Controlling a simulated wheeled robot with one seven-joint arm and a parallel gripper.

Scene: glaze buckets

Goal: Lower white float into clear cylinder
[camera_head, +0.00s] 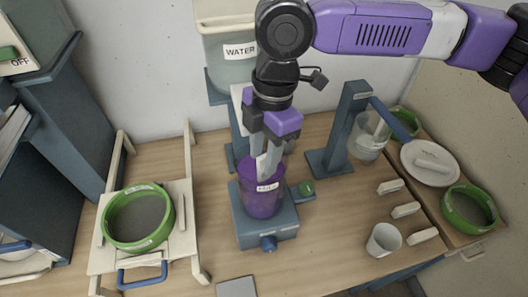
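My gripper (266,170) points straight down, its fingertips at or inside the mouth of a purple see-through cylinder (262,200) with a small white label. A pale sliver shows by the fingertips, but I cannot tell whether it is a float or part of a finger. The fingers look close together; their gap is hidden. The purple cylinder stands upright on a blue-grey stand (268,232). A clear container (368,138) stands at the back right, beside a blue-grey post. Which white piece is the float is not clear from this view.
Small white labelled blocks (405,210) and a white cup (383,240) are at right. A white plate (430,178) holds a white bar. Green-rimmed round sieves (465,212) stand at right and on a cream frame (180,240) at left. A WATER tank (230,65) hangs behind my arm.

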